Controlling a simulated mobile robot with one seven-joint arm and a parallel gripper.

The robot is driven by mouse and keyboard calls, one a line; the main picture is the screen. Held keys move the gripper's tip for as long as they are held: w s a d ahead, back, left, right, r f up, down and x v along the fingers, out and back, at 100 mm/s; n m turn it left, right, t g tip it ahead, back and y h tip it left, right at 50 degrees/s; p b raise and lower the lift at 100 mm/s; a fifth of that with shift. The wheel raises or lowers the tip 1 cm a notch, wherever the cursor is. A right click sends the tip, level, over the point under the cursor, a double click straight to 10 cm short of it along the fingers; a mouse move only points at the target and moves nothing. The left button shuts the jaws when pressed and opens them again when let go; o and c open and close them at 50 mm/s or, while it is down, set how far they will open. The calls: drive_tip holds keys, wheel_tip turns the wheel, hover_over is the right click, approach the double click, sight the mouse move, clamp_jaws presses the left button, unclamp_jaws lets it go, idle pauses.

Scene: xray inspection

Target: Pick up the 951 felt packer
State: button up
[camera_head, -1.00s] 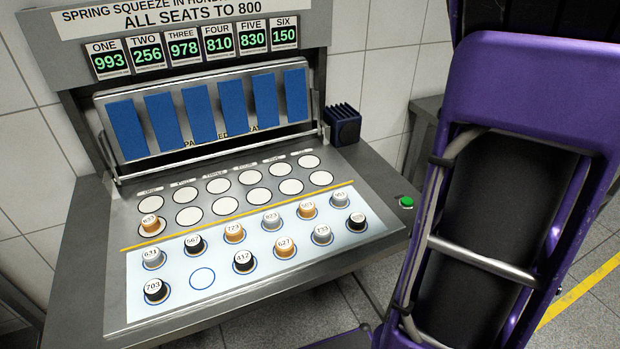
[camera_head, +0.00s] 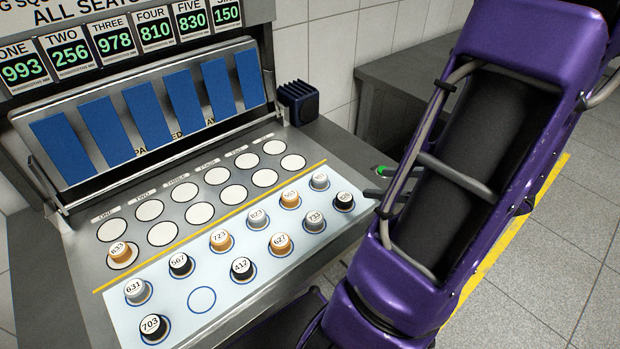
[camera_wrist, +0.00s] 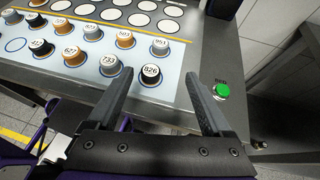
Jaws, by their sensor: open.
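The 951 felt packer (camera_head: 319,181) is a small grey cylinder with a white numbered top. It stands upright in the far right of the pale panel, in the row nearest the yellow line. In the wrist view the 951 packer (camera_wrist: 160,47) lies beyond the fingertips, between their directions. My gripper (camera_wrist: 160,80) is open and empty, its two dark fingers apart. The black 826 packer (camera_wrist: 150,74) shows between the fingers in that view, nearer than 951.
Several other packers fill the pale panel (camera_head: 240,305). A green button (camera_wrist: 222,90) sits right of my fingers. Blank white circles and a tilted rack with blue flaps (camera_head: 183,101) lie behind.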

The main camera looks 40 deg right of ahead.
drive_tip(key=b, duration=0.2)
approach(324, 179)
drive_tip(key=x, duration=0.3)
drive_tip(key=shift+w+a+f, duration=0.1)
drive_tip(key=shift+w+f, duration=0.2)
drive_tip(key=shift+b+x, duration=0.4)
drive_tip(key=shift+x, duration=2.7)
drive_tip(key=shift+r, duration=0.15)
